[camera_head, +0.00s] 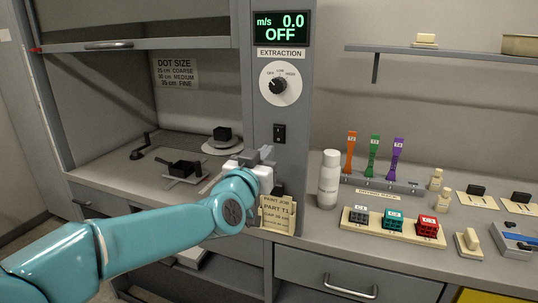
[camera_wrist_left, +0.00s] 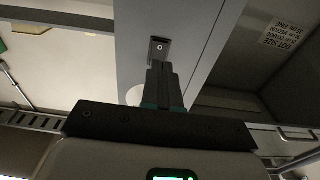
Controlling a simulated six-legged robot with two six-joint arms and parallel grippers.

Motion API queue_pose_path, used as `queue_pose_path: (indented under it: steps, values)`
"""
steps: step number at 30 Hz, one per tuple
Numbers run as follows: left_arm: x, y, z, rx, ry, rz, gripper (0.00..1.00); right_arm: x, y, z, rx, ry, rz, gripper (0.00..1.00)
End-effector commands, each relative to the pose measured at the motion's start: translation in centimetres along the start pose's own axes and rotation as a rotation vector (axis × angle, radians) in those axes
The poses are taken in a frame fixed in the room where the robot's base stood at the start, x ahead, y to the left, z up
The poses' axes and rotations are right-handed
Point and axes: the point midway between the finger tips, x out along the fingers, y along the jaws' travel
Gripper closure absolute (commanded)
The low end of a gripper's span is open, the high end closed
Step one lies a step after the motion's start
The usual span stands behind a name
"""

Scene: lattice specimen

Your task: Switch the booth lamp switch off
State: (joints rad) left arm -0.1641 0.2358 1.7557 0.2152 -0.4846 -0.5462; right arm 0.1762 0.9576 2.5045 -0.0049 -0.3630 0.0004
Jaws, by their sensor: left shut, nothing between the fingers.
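The booth lamp switch (camera_head: 279,134) is a small black rocker on the grey column, below the extraction dial. In the left wrist view the switch (camera_wrist_left: 159,48) shows a pale round mark, just beyond the fingertips. My left gripper (camera_head: 265,152) is shut and empty, below and slightly left of the switch in the head view. Its closed fingers (camera_wrist_left: 160,70) point toward the switch and overlap its lower edge in the wrist view. I cannot tell whether they touch it. My right gripper is out of view.
The extraction dial (camera_head: 280,84) and a green display reading OFF (camera_head: 281,28) are above the switch. A paint job card (camera_head: 278,214) stands below, with a white bottle (camera_head: 329,180) to the right. The open booth lies left of the column.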

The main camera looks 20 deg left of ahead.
Motion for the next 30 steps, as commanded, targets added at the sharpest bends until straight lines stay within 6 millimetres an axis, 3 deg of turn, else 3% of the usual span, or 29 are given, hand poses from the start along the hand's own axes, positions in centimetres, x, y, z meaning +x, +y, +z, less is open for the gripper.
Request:
queue_pose_path:
  steps: [13, 30]
  values:
    - [-7.2, -0.1, 0.1, -0.001, 0.001, 0.001, 1.0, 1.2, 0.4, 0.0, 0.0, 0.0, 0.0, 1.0]
    - [-8.4, 0.0, 0.1, 0.0, 0.0, 0.0, 1.0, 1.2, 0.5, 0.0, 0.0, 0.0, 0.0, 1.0]
